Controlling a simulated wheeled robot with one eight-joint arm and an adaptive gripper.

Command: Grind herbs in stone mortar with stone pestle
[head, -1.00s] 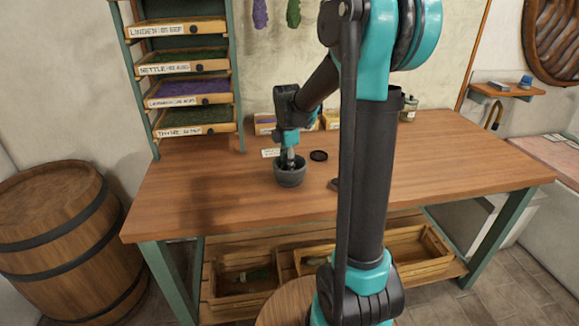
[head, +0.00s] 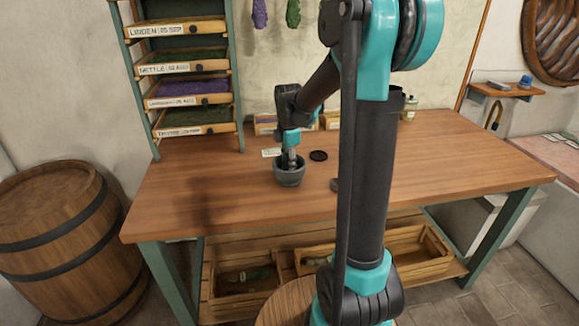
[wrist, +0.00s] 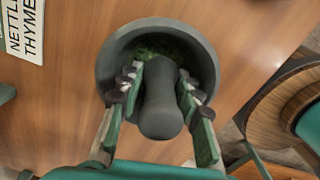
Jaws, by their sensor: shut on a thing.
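The grey stone mortar (head: 289,177) stands upright on the wooden table, left of its middle. It also shows from above in the wrist view (wrist: 205,57). Green herbs (wrist: 152,47) lie in its bowl, partly hidden by the pestle. My gripper (head: 290,160) reaches down over the mortar. In the wrist view its fingers (wrist: 158,83) are shut on the dark grey stone pestle (wrist: 160,105), one on each side. The pestle's far end goes down into the bowl among the herbs. Whether it presses on the bottom is hidden.
A dark round disc (head: 318,155) and a label card (head: 271,152) lie near the mortar on the table (head: 440,175). A drawer rack (head: 190,95) stands at the back left. A barrel (head: 60,235) stands left of the table. The table's right side is clear.

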